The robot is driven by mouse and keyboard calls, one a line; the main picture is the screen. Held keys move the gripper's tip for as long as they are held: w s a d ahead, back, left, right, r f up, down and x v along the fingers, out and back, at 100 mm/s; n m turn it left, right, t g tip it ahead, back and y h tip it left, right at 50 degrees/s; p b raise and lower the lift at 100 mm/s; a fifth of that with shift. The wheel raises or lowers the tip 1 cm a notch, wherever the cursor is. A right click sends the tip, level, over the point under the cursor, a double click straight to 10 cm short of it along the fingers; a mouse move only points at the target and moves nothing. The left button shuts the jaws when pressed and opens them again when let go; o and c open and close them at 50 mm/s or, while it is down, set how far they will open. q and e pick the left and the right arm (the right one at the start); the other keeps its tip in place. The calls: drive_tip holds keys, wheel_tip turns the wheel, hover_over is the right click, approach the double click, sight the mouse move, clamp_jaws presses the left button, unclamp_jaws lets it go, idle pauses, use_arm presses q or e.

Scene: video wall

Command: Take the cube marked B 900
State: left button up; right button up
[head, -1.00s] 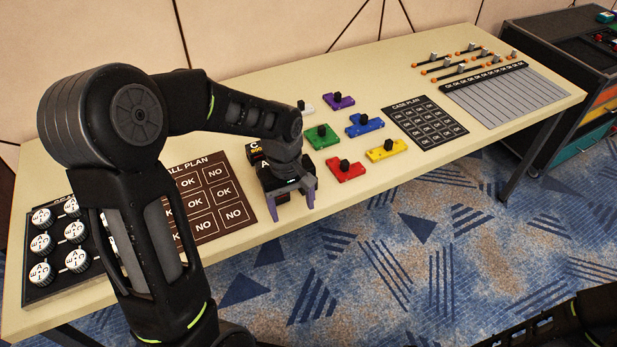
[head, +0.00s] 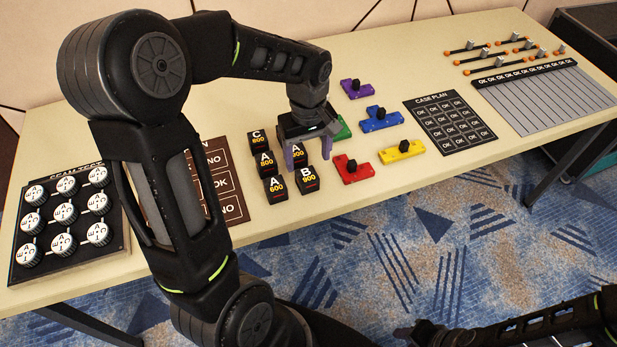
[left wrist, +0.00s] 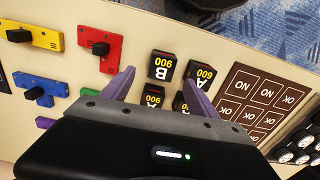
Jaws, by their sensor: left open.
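The black cube marked B 900 (head: 309,179) stands on the table near its front edge, at the front right of a group of similar black cubes. It also shows in the left wrist view (left wrist: 161,66), just beyond and between the fingertips. My left gripper (head: 308,160) is open, its purple fingers pointing down behind and above the B 900 cube. In the left wrist view the open fingers (left wrist: 160,80) hold nothing. My right gripper (head: 418,332) shows only in part at the bottom of the head view; its jaws are unclear.
Close by are cubes A 600 (head: 276,189), A 800 (head: 265,165), C (head: 256,141) and one marked 900 (head: 298,153), partly behind a finger. A red block (head: 352,171) lies to the right. A brown plan board (head: 228,185) lies left. The front table strip is clear.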

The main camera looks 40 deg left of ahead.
sight(307, 174)
use_arm(q)
drive_tip(key=shift+f, duration=1)
drive_tip(key=f, duration=0.5)
drive_tip(key=shift+s+f+p, duration=0.15)
drive_tip(key=shift+s+p, duration=0.05)
drive_tip(key=shift+p, duration=0.15)
drive_tip(key=shift+c, duration=0.2)
drive_tip(key=c, duration=1.5)
drive_tip(key=shift+o, duration=0.2)
drive_tip(key=shift+r, duration=0.2)
wheel_tip(307, 174, up, 10)
drive_tip(key=shift+f, duration=0.1)
